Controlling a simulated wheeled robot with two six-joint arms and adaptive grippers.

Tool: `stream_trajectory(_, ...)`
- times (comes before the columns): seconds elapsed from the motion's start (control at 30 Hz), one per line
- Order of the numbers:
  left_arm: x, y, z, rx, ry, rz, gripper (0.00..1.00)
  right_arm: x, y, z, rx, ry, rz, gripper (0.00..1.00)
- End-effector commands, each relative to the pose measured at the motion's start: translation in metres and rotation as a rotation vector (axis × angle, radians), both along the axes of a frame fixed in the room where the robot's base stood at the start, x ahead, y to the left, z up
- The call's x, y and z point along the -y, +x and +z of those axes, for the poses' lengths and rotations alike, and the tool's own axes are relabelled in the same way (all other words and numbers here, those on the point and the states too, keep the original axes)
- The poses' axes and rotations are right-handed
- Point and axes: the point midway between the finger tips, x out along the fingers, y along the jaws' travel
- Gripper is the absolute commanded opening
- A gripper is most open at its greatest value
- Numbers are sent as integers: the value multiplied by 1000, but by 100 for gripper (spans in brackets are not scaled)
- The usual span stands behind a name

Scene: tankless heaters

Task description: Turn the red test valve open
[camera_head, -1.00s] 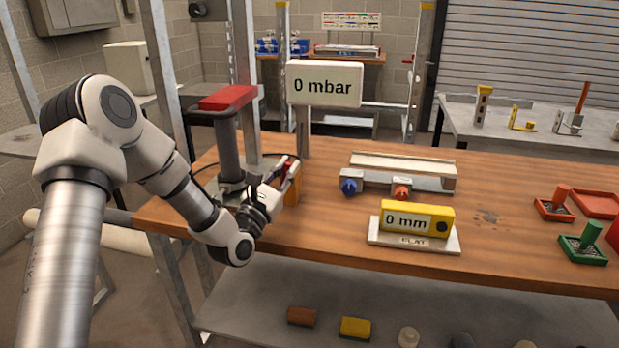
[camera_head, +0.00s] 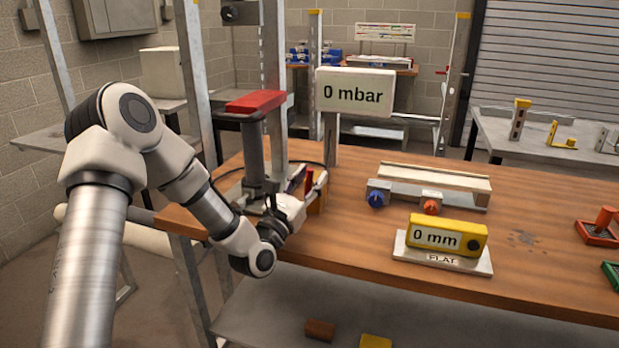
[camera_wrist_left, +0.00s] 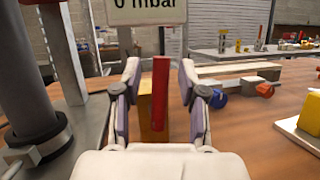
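The red test valve shows as an upright red lever (camera_wrist_left: 160,95) in the left wrist view, in front of a wooden block (camera_wrist_left: 145,115). In the head view the lever (camera_head: 309,180) is small and partly hidden by my gripper. My left gripper (camera_head: 307,186) is at the lever, low over the workbench. In the left wrist view its two fingers (camera_wrist_left: 159,98) are spread, one on each side of the lever, with gaps between. A display (camera_head: 355,92) above reads 0 mbar. My right gripper is not in view.
A dark pump column with a red handle (camera_head: 255,101) stands close beside my left gripper. A metal fixture with blue and orange knobs (camera_head: 432,190) and a yellow 0 mm gauge (camera_head: 446,235) are on the workbench (camera_head: 350,235) to the right. Bare wood lies between.

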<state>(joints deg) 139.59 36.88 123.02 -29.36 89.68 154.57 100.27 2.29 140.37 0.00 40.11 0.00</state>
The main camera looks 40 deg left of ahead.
Motion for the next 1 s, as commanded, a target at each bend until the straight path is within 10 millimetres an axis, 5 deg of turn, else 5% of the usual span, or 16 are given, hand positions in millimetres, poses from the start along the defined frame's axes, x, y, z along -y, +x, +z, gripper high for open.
stream_trajectory(0.27,0,-6,0,4,-1,0,41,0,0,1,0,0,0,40)
stream_trajectory(0.7,3,-97,-37,1,-7,3,41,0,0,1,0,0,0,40)
stream_trajectory(1.0,5,-112,-42,2,0,0,41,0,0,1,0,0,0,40)
